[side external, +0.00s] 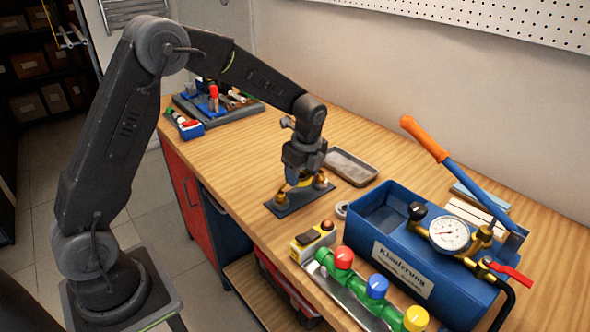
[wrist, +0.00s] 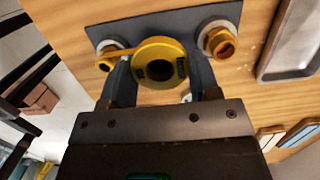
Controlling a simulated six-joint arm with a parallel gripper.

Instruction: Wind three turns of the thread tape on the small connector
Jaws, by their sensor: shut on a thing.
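The yellow thread tape spool (wrist: 142,54) is clamped between the two fingers of my gripper (wrist: 160,84), its hole facing the wrist camera. In the side view the spool is mostly hidden under my gripper (side external: 303,182), low over the dark plate (side external: 287,209). The small brass connector (wrist: 106,63) stands at the plate's left end in the wrist view. It also shows in the side view (side external: 280,197). A yellow strip of tape (wrist: 122,52) runs from the spool to this connector. I cannot tell how much tape is around it.
A larger brass connector (wrist: 219,42) stands at the plate's other end, close to the spool. A grey tray (side external: 352,166) lies behind. Bare wood lies left of the plate.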

